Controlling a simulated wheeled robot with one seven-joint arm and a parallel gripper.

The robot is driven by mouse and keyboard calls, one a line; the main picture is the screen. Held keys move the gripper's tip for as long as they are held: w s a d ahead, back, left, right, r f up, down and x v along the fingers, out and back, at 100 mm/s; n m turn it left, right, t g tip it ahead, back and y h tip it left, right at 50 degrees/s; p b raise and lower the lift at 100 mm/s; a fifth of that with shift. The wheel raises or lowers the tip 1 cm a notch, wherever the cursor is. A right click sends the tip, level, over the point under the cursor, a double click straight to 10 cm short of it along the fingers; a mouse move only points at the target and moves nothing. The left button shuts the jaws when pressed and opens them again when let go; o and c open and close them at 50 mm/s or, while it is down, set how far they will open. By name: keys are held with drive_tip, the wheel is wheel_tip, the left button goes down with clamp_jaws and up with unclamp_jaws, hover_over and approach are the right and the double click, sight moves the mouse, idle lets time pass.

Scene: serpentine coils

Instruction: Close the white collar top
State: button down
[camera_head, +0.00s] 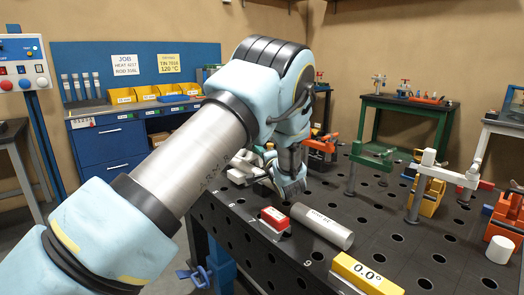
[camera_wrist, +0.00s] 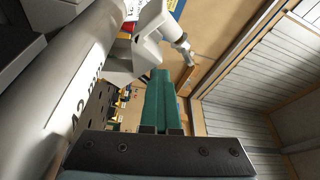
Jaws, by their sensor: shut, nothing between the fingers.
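A white, angular fitting that looks like the collar (camera_head: 244,166) sits on the dark table just left of my gripper in the head view. My arm covers part of it. In the wrist view a white part (camera_wrist: 150,42) with a metal pin is just beyond the fingertips. I cannot tell whether its top is raised or seated. My gripper (camera_head: 290,190) is low over the table, beside the white fitting. Its teal fingers (camera_wrist: 161,78) are together with nothing between them. I cannot tell whether they touch the white part.
A red block (camera_head: 275,219) and a grey cylinder (camera_head: 322,226) lie on the perforated table in front of my gripper. A yellow block (camera_head: 366,274) is at the near edge. A green clamp (camera_head: 372,156) and a white-topped stand (camera_head: 432,172) rise at the right.

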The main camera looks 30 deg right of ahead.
drive_tip(key=shift+s+a+f, duration=0.15)
drive_tip(key=shift+a+f, duration=0.2)
drive_tip(key=shift+a, duration=0.35)
drive_tip(key=shift+s+a+f, duration=0.15)
drive_tip(key=shift+a+f, duration=0.15)
drive_tip(key=shift+a, duration=0.1)
